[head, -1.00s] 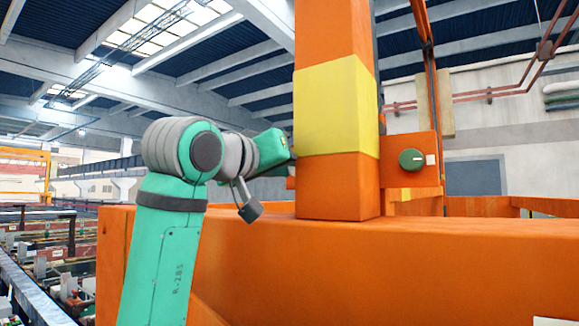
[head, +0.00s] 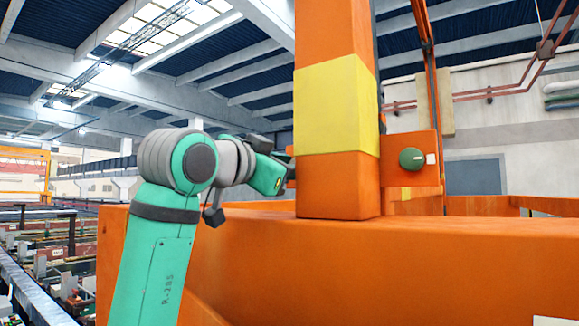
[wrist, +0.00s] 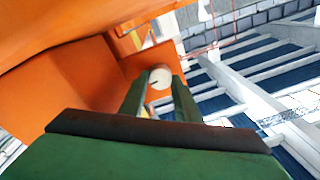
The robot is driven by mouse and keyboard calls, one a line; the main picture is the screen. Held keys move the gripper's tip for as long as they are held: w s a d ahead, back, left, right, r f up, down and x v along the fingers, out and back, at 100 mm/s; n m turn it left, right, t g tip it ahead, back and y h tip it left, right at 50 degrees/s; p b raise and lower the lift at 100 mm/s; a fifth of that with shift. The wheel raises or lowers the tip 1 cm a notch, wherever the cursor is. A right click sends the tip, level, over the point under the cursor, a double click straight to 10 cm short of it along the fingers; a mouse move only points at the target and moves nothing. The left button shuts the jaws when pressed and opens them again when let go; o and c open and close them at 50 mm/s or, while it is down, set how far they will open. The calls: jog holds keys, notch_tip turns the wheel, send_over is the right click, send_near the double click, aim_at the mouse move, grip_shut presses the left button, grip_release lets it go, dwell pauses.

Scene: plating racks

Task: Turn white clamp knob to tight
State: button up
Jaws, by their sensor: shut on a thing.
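The white clamp knob (wrist: 160,77) shows in the wrist view as a round pale face with a small dark mark, against an orange plate. My gripper (wrist: 158,88) has its two green fingers on either side of this knob and is shut on it. In the head view the end of my arm reaches the left side of the orange post. The white knob and my fingertips are hidden there.
The orange post with a yellow band (head: 336,108) stands just right of my wrist on a wide orange beam (head: 400,260). A green knob (head: 412,159) sits on an orange plate right of the post.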

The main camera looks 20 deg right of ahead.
jog(key=shift+m, duration=0.5)
jog(key=o, duration=0.8)
jog(key=shift+c, duration=0.2)
jog(key=v, duration=1)
jog(key=shift+s+a, duration=0.3)
jog(key=shift+f, duration=0.1)
